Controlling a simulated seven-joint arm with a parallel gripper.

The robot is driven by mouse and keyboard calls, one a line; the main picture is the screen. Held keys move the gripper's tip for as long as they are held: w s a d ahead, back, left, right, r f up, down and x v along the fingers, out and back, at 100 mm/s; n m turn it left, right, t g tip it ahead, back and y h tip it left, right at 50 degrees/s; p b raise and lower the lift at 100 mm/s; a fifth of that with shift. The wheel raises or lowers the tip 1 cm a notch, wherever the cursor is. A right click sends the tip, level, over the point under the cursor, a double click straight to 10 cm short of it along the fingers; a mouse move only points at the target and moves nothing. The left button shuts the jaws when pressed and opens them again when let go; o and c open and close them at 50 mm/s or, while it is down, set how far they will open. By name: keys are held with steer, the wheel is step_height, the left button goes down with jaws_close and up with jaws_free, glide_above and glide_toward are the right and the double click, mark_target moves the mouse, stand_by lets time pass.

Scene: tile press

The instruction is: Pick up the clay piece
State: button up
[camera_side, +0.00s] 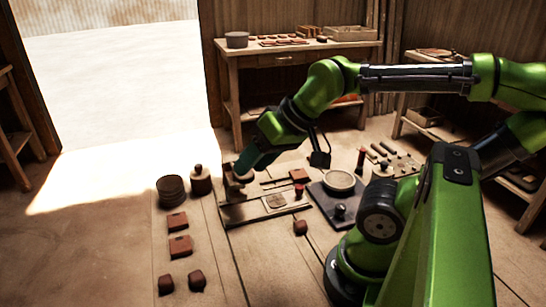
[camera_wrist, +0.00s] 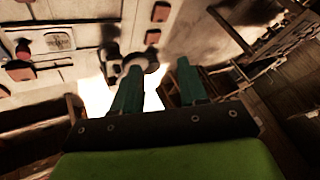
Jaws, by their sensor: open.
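I cannot tell which is the clay piece meant. My gripper (camera_side: 241,168) is over the left end of the press board (camera_side: 235,214), apart from these lumps. In the wrist view my gripper's teal fingers (camera_wrist: 158,76) are spread, with no clay seen between them. A pale rounded part shows by the left finger. Reddish pieces (camera_wrist: 162,12) show at the top.
Flat reddish tiles (camera_side: 177,221) lie left of the board. A dark stack (camera_side: 171,190) and a knobbed dark jar (camera_side: 200,181) stand behind them. A dark plate with a pale round dish (camera_side: 339,181) lies to the right. A workbench (camera_side: 300,46) stands at the back.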

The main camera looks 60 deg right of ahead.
steer(key=o, duration=0.4)
steer(key=shift+o, duration=0.2)
